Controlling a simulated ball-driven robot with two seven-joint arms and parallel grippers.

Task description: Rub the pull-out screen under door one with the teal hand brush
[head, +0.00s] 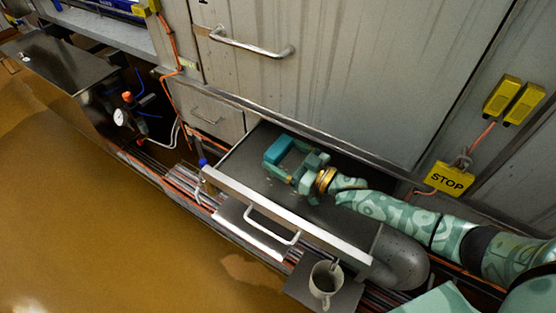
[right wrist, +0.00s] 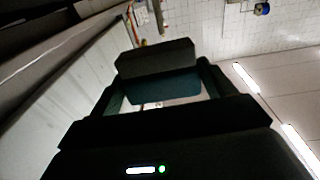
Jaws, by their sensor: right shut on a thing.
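The pull-out screen (head: 244,163) is a dark flat sheet in a drawn-out metal-framed tray below the large grey door (head: 310,70). My right gripper (head: 287,157) reaches over the screen from the right, near its far left part. It is shut on the teal hand brush (head: 277,149). The brush also shows as a dark and teal block between the fingers in the right wrist view (right wrist: 165,87). Whether the brush touches the screen cannot be told, since its underside is hidden. My left gripper is not in view.
The tray's front has a pale handle (head: 272,228). A grey mug (head: 325,280) stands on a small dark plate in front. A yellow STOP sign (head: 446,178) hangs at the right. Hoses and a gauge (head: 119,117) lie to the left. The brown floor is open.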

